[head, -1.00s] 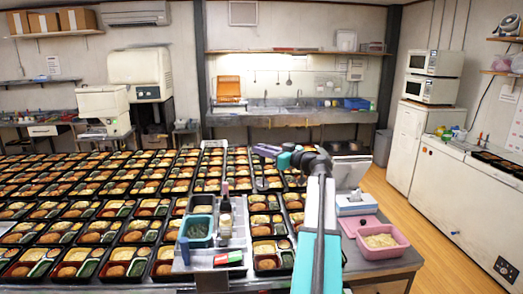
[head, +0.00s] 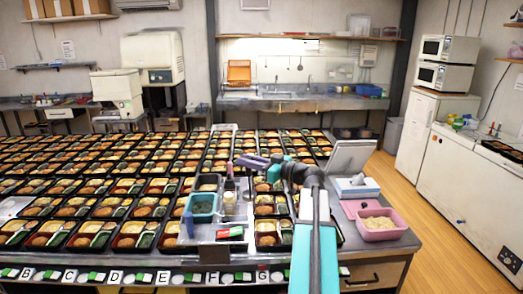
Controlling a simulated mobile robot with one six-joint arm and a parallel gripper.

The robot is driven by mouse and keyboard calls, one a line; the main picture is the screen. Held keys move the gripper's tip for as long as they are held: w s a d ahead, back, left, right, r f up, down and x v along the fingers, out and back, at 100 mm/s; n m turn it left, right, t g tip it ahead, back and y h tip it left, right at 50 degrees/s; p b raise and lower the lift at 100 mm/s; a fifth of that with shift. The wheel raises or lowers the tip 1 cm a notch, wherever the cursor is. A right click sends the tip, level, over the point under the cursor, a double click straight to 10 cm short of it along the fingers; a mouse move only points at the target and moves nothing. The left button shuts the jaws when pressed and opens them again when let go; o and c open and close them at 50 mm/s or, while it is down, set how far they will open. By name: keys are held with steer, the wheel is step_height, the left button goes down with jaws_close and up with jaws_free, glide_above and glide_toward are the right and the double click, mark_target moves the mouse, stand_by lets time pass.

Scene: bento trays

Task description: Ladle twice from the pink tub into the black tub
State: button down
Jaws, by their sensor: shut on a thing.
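The pink tub (head: 381,235) stands at the right end of the table with pale, shredded-looking food in it. My gripper (head: 272,170) is above the rows of trays, left of and farther back than the pink tub. It is shut on a purple-handled tool (head: 249,161), apparently the ladle, whose handle points left. The ladle's bowl cannot be made out. I cannot pick out the black tub for certain among the many black bento trays (head: 107,213).
A blue-and-white box (head: 357,188) and a tilted grey panel (head: 350,157) are behind the pink tub. Floor (head: 445,240) is clear at right.

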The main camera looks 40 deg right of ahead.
steer(key=a+f+n+g+y, duration=0.25)
steer(key=a+f, duration=0.35)
steer(key=a, duration=0.6)
steer(key=w+a+f+n+g+y, duration=0.1)
steer(key=a+f+n+y, duration=0.15)
steer(key=a+f, duration=0.7)
steer(key=a+f+n+g+y, duration=0.1)
steer(key=a+f+g+y, duration=0.15)
steer(key=a, duration=1.25)
steer(key=a+f+n+y+b, duration=0.1)
steer(key=a+f+y+b, duration=0.1)
steer(key=a+f+b, duration=0.4)
step_height(320, 180, down, 7)
steer(key=b, duration=0.4)
steer(key=shift+w+n+g, duration=0.15)
steer(key=shift+n+g, duration=0.15)
steer(key=shift+g, duration=0.1)
steer(key=shift+a, duration=0.2)
